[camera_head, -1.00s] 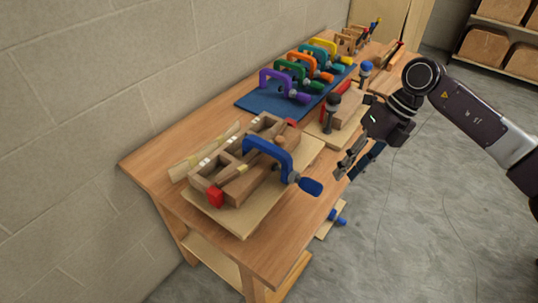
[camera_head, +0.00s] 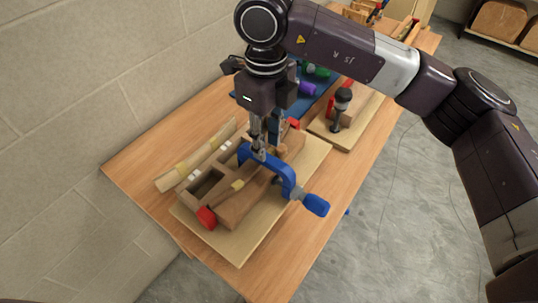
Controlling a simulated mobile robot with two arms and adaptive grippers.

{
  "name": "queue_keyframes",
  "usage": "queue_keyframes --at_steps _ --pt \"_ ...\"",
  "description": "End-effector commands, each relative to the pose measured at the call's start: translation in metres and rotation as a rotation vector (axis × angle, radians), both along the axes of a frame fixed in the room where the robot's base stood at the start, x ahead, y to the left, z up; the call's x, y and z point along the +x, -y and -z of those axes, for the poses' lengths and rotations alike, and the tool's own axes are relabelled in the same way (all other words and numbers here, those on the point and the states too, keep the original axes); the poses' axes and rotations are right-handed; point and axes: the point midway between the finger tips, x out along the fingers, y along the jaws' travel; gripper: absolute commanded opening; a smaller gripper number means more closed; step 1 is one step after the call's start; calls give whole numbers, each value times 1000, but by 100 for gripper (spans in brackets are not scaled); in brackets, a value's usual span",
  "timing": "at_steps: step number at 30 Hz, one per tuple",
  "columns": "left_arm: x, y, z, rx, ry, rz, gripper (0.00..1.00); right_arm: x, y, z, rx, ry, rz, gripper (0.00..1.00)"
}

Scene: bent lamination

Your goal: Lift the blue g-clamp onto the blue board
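The blue g-clamp (camera_head: 284,173) sits over a wooden block assembly on a plywood base, its blue handle sticking out to the right. My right gripper (camera_head: 260,150) points down at the clamp's upper bar, with its fingertips at or around the bar. The fingers look close together, but whether they are closed on the bar is unclear. The blue board (camera_head: 303,106) lies farther back on the bench, mostly hidden behind my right arm. A purple clamp (camera_head: 307,89) and a green clamp (camera_head: 318,71) show on it. My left gripper is out of view.
The wooden bench (camera_head: 150,150) runs along a block wall. A board with a dark-handled clamp (camera_head: 341,105) stands right of the blue board. Red clamp pads (camera_head: 206,217) sit at the assembly's near end. Bare bench shows at the left.

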Motion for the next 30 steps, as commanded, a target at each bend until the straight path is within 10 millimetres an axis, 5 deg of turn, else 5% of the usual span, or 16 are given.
queue_keyframes --at_steps 11,18,23,30 --pt "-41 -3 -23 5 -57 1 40 -1 5 41 0 -5 1 27" --pt "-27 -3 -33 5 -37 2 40 -1 6 70 0 -2 0 27" --pt "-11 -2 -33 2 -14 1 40 0 6 73 1 1 0 27" --pt "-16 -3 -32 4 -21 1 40 0 6 73 1 1 0 27"
